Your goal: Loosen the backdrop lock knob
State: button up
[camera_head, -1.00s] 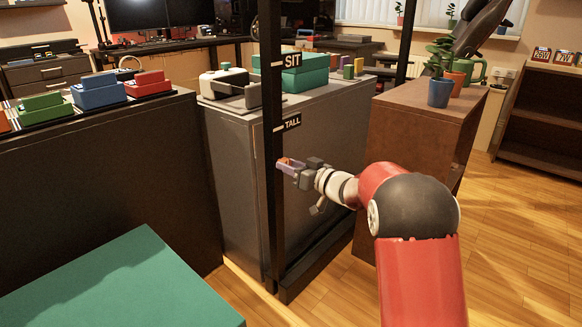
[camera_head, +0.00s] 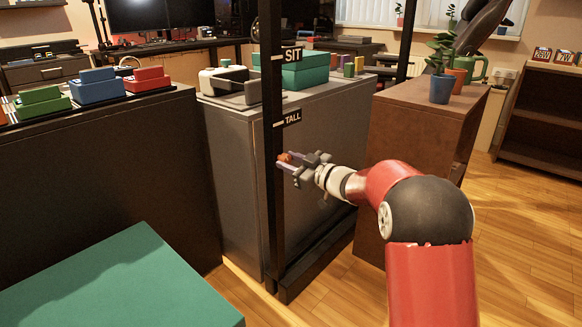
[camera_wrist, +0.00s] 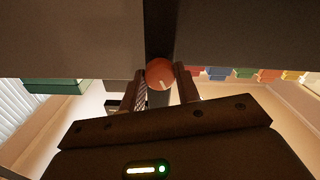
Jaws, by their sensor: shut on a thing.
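The lock knob is a small round orange-red knob on the black upright post (camera_head: 273,215), just below the TALL label (camera_head: 292,118). It shows in the head view (camera_head: 285,157) and, larger, in the wrist view (camera_wrist: 160,72), with a pale mark line on its face. My gripper (camera_head: 284,163) reaches it from the right. In the wrist view its two fingers (camera_wrist: 162,84) lie on either side of the knob, shut on it. The fingers partly hide the knob's sides.
A grey cabinet (camera_head: 235,185) stands behind the post, and a brown cabinet (camera_head: 415,130) with potted plants stands to its right. A green-topped surface (camera_head: 120,285) is at the front left. A SIT label (camera_head: 292,55) is higher on the post. Floor is clear at right.

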jog(key=n+b, duration=0.2)
jog(key=n, duration=0.3)
jog(key=shift+d+n+b, duration=0.1)
jog(key=shift+n+b, duration=0.2)
jog(key=n, duration=0.5)
jog(key=shift+w+d, duration=0.1)
dwell(0.3)
jog(key=o, duration=0.8)
jog(key=shift+o, duration=0.9)
jog(key=shift+n, duration=0.3)
jog(key=v, duration=0.7)
jog(key=shift+s+d, duration=0.25)
jog(key=shift+d, duration=0.05)
